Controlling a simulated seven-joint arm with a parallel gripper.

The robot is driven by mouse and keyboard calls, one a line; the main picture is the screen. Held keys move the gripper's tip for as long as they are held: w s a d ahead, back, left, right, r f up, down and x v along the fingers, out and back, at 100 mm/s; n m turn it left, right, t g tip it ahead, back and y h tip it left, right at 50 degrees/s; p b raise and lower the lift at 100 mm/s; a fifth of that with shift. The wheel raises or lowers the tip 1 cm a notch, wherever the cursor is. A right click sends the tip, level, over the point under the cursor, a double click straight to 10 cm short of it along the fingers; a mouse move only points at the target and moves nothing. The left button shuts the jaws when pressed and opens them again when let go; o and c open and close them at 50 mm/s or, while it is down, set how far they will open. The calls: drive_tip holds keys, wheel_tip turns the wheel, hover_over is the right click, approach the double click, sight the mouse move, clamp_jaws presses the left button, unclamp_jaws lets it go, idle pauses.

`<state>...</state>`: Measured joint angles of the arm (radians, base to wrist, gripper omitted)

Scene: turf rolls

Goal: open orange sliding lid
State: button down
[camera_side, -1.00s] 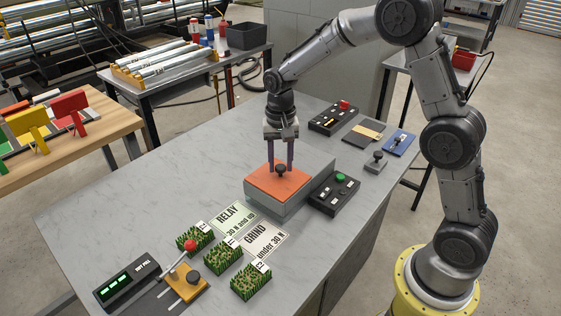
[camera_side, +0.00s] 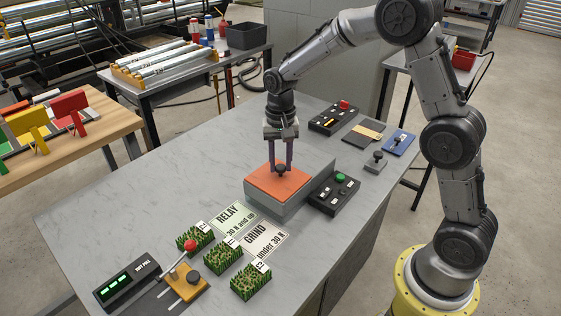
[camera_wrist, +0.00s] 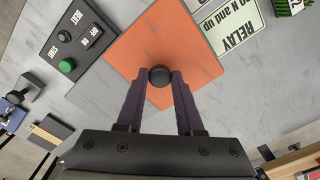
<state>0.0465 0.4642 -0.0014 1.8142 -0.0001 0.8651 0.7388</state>
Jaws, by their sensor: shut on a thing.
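The orange sliding lid (camera_side: 277,184) lies flat on top of a grey box (camera_side: 262,208) on the table. A round black knob (camera_side: 280,170) stands on the lid. My gripper (camera_side: 281,172) points straight down over the lid and is shut on the knob, one finger on each side. In the wrist view the two purple fingers (camera_wrist: 160,82) touch the sides of the knob (camera_wrist: 160,75), with the orange lid (camera_wrist: 155,35) behind it. The lid covers the box top, so the inside is hidden.
A black button panel with a green button (camera_side: 335,194) stands right beside the box. The RELAY card (camera_side: 230,216) and GRIND card (camera_side: 262,240) lie in front, with several turf pieces (camera_side: 223,254) nearby. The table left of the box (camera_side: 170,185) is clear.

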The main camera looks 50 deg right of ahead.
idle(0.5)
drive_tip(key=d, duration=1.1)
drive_tip(key=shift+d+r, duration=0.1)
drive_tip(key=shift+d, duration=0.25)
drive_tip(key=c, duration=0.5)
unclamp_jaws()
drive_tip(key=shift+c, duration=0.2)
wheel_tip(320, 180, up, 14)
drive_tip(key=shift+a, duration=0.1)
